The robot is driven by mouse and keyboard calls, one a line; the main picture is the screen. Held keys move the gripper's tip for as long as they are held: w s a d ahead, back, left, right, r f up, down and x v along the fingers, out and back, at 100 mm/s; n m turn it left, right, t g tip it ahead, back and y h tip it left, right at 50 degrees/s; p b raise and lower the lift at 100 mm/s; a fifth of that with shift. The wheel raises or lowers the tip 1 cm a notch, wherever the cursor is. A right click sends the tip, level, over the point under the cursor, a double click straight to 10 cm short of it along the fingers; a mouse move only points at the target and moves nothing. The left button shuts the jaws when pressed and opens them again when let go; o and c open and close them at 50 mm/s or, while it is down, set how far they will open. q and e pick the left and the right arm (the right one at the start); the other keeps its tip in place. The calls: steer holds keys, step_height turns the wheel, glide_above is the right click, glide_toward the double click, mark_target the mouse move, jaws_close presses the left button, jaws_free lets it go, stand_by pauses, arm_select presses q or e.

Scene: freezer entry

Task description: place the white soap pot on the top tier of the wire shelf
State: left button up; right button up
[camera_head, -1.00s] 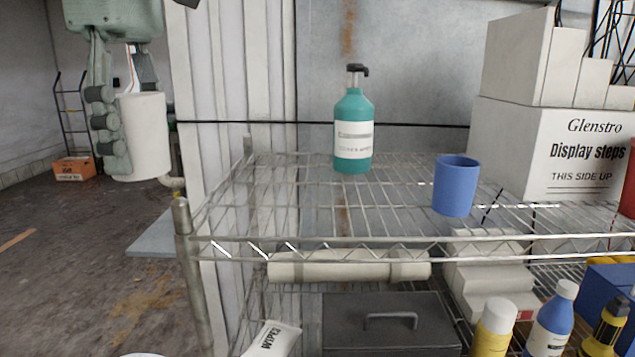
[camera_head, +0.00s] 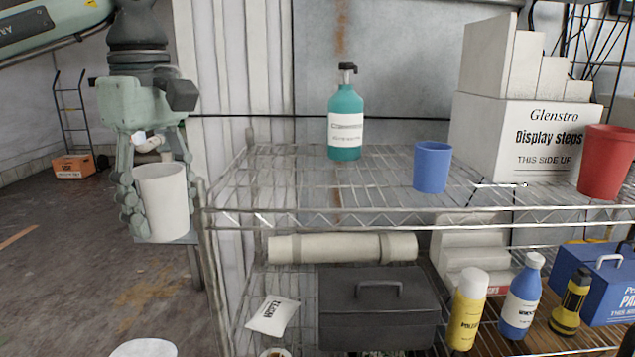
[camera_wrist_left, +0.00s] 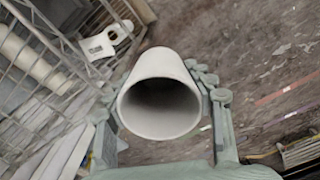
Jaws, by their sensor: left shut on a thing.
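The white soap pot (camera_head: 163,204) is a plain, open-mouthed cylinder, held upright left of the shelf in the head view. My left gripper (camera_head: 155,200) is shut on it, with a finger on each side. In the left wrist view the pot (camera_wrist_left: 160,100) shows its open, empty-looking mouth between the fingers (camera_wrist_left: 162,112). The wire shelf (camera_head: 300,214) stands to the right; its top tier holds a teal pump bottle (camera_head: 345,128), a blue cup (camera_head: 432,167) and a red cup (camera_head: 606,162). The pot is beside the shelf's left end, apart from the top tier. My right gripper is not in view.
A Glenstro box (camera_head: 545,140) fills the top tier's back right. The tier's left part and front middle are bare. The lower tier holds a dark toolbox (camera_head: 380,310), a white roll (camera_head: 340,248), a wipes pack (camera_head: 272,315) and several bottles. A shelf post (camera_head: 207,250) rises near the gripper.

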arm_select(q)
step_height(320, 180, down, 25)
steer(key=m, duration=1.3)
steer(key=shift+s+d+f, duration=0.15)
steer(key=shift+s+d, duration=0.05)
steer(key=shift+d, duration=0.2)
